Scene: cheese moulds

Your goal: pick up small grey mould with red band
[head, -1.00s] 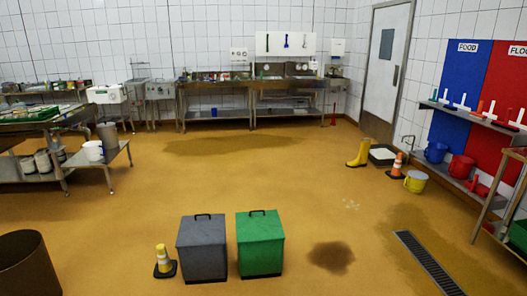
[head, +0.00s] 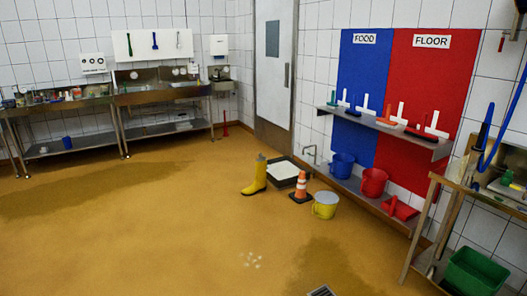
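I cannot make out a small grey mould with a red band in the head view. The steel sink bench (head: 163,97) at the back left carries small items that are too small to tell apart. The steel table (head: 455,215) at the right edge holds a few items, partly cut off by the frame. Neither of my grippers shows in the head view.
A green crate (head: 474,272) is at lower right. The wet-patched floor (head: 150,230) is open at left and centre.

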